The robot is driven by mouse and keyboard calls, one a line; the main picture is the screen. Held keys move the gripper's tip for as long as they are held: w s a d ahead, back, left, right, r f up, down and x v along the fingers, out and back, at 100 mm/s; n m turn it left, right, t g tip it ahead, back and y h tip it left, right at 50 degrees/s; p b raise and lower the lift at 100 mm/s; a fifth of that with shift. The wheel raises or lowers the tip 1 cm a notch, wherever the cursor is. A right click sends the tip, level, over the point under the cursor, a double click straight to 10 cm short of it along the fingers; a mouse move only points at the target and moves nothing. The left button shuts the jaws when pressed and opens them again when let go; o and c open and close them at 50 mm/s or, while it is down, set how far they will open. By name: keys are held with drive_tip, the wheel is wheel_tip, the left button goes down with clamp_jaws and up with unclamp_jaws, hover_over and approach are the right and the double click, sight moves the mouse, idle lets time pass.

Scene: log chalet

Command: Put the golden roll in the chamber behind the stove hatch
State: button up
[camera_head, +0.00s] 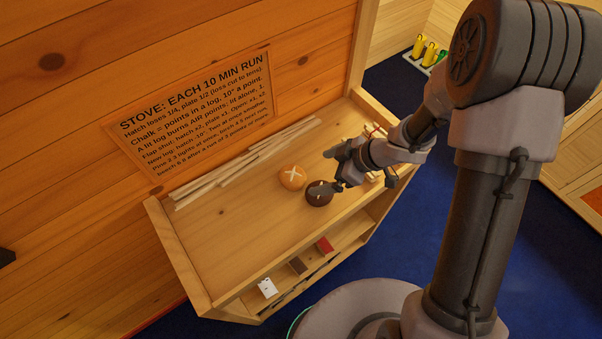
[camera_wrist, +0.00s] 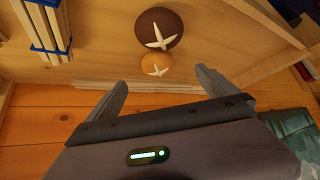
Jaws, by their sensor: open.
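The golden roll (camera_head: 292,177), round with a pale cross on top, sits on the wooden shelf top (camera_head: 235,225). It also shows in the wrist view (camera_wrist: 155,66), between and beyond my fingertips. A dark brown roll (camera_head: 319,194) with a pale cross sits close beside it, and shows in the wrist view (camera_wrist: 160,27) too. My gripper (camera_head: 335,170) is open and empty, to the right of the golden roll in the head view and near the dark roll. In the wrist view its two fingers (camera_wrist: 161,79) are spread apart. No stove or hatch is in view.
Long pale sticks (camera_head: 245,162) lie along the wall under a stove sign (camera_head: 195,110). Banded stick bundles (camera_wrist: 45,25) are at the left in the wrist view. Below the shelf top, compartments hold a white card (camera_head: 267,288) and a red item (camera_head: 325,245). Blue floor lies beyond.

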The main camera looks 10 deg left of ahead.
sight(298, 176)
drive_tip(key=b+x, duration=0.1)
drive_tip(key=x, duration=0.6)
drive_tip(key=shift+b, duration=0.3)
drive_tip(key=x, duration=0.2)
drive_tip(key=w+b+x, duration=0.1)
drive_tip(key=x, duration=0.2)
drive_tip(key=shift+a+r, duration=0.1)
drive_tip(key=shift+a, duration=0.2)
drive_tip(key=shift+d+r, duration=0.1)
